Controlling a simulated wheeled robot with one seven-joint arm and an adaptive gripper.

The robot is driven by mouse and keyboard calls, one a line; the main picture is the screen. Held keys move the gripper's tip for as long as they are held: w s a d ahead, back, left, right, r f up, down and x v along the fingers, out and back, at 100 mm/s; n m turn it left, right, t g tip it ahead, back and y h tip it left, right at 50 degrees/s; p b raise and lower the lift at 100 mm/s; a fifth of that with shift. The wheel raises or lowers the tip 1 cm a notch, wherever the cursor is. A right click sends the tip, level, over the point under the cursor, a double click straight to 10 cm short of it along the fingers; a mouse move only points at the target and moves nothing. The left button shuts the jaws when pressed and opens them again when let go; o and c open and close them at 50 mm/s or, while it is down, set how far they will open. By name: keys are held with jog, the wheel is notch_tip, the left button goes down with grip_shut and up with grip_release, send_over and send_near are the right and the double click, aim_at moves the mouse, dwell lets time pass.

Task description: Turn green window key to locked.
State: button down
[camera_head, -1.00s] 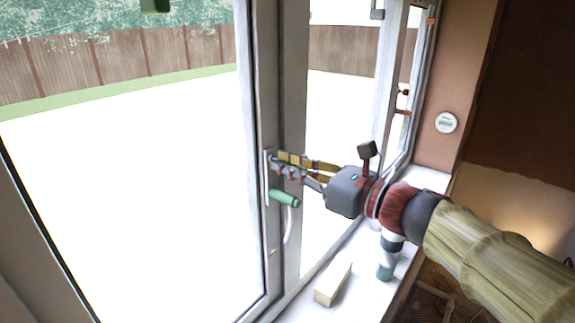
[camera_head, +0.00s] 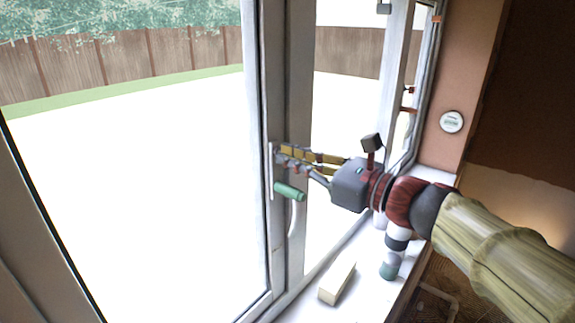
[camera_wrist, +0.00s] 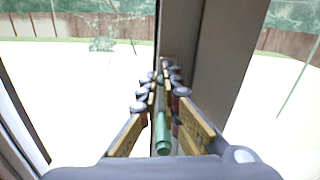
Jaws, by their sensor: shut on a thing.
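The green window key (camera_head: 289,191) is a short green cylinder sticking out from the grey window frame, beside an upright metal plate (camera_head: 271,172). My gripper (camera_head: 281,155) reaches in from the right, its fingertips at the frame just above the key's green end in the head view. In the wrist view the key (camera_wrist: 162,136) lies between my two fingers (camera_wrist: 165,88), its round end towards the camera. The fingers are shut on it, though the contact itself is partly hidden behind the fingers.
A pale wooden block (camera_head: 337,282) lies on the white sill below my arm. A bottle-like thing with a green base (camera_head: 389,270) stands on the sill beneath my wrist. A round white dial (camera_head: 451,121) is on the wall. A brown fence (camera_head: 110,58) is outside.

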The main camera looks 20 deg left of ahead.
jog(key=n+b, duration=0.2)
jog(key=b, duration=0.1)
jog(key=n+b, duration=0.1)
jog(key=b, duration=0.1)
jog(key=shift+w+d, duration=0.25)
jog(key=shift+w, duration=0.05)
jog(key=n+b, duration=0.5)
jog(key=b, duration=0.3)
jog(key=shift+w+d+r, duration=0.1)
jog(key=shift+r, duration=0.05)
jog(key=n+b, duration=0.6)
jog(key=b, duration=0.1)
jog(key=shift+r, duration=0.15)
jog(key=shift+r+n+b, duration=0.2)
jog(key=shift+n+b, duration=0.85)
jog(key=shift+n, duration=0.05)
jog(key=shift+r+n, duration=0.1)
jog(key=shift+n, duration=0.2)
jog(key=c, duration=2.2)
grip_release()
jog(key=o, duration=0.6)
jog(key=shift+f, duration=0.35)
jog(key=shift+o, duration=0.2)
jog(key=shift+w+f, duration=0.1)
jog(key=shift+f, duration=0.05)
